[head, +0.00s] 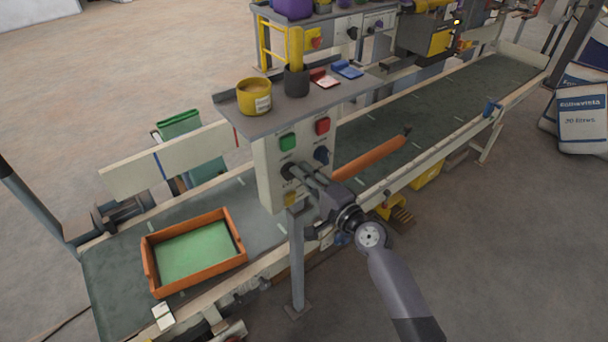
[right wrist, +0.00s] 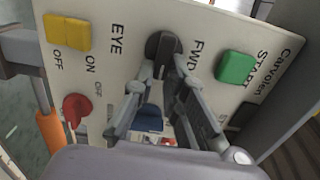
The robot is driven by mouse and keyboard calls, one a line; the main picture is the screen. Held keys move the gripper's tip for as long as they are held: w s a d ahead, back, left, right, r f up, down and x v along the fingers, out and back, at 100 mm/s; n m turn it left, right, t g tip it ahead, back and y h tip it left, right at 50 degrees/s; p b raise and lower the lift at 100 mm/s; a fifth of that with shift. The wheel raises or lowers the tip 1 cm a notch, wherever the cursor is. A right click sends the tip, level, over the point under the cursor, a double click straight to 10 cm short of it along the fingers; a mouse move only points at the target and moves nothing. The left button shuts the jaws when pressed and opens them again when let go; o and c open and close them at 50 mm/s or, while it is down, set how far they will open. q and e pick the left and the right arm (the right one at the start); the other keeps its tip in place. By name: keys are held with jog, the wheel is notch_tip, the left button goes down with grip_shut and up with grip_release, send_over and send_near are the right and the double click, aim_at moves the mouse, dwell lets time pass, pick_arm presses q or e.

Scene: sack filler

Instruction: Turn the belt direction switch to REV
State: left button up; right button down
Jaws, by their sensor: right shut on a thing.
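The belt direction switch is a black knob (right wrist: 163,47) on the pale conveyor control panel (head: 268,168), with the label FWD beside it in the right wrist view. In the head view the knob sits under the green button and is mostly hidden by my gripper. My right gripper (right wrist: 162,72) is shut on the knob, one finger on each side; it also shows in the head view (head: 294,173). No REV label can be read, and which way the knob points is hard to tell. My left gripper is not in view.
The green START button (right wrist: 236,67) and a yellow EYE switch (right wrist: 67,32) flank the knob. A red button (head: 323,125) and a dark knob (head: 321,154) are close by. An orange tray (head: 203,285) lies on the belt. A shelf (head: 300,103) with a yellow mug (head: 254,97) tops the panel.

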dwell(0.3)
jog(key=c, duration=1.6)
grip_release()
jog(key=shift+s+d, duration=0.1)
jog(key=v, duration=1.1)
jog(key=shift+s+d, duration=0.2)
jog(key=shift+s, duration=0.15)
